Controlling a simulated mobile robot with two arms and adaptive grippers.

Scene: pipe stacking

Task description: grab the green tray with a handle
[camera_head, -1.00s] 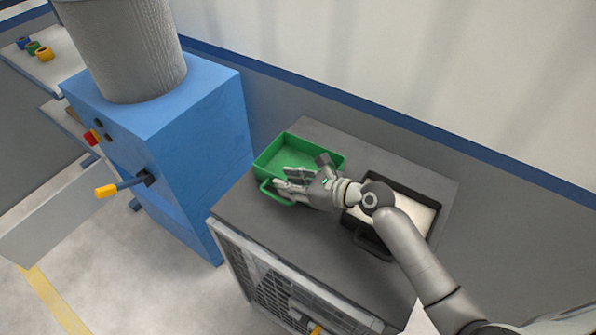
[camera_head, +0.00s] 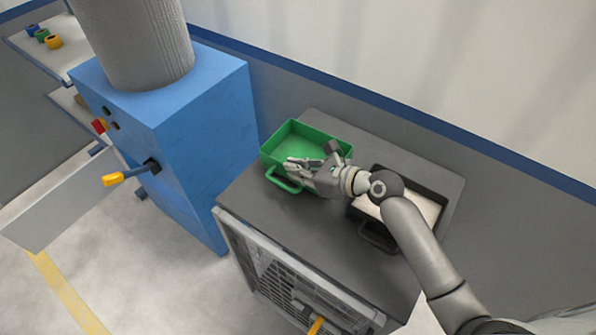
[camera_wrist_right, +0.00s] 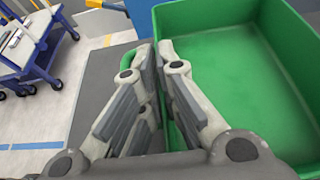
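The green tray (camera_head: 320,137) sits at the back left of the dark bench top, with its loop handle (camera_head: 283,184) on the near side. My right gripper (camera_head: 289,166) is over the tray's near wall, beside the handle. In the right wrist view, the fingertips (camera_wrist_right: 155,52) are drawn nearly together, with no tray part visible between the tips. There the handle (camera_wrist_right: 128,62) shows left of the fingers and the tray (camera_wrist_right: 235,65) fills the right side. The fingers partly hide the handle and near wall. My left gripper is not in view.
A black tray (camera_head: 437,197) with pale contents stands to the right, under my right forearm. A blue machine (camera_head: 195,135) with a grey cylinder (camera_head: 135,45) stands left of the bench (camera_head: 290,225). A wall runs behind. The front left of the bench top is clear.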

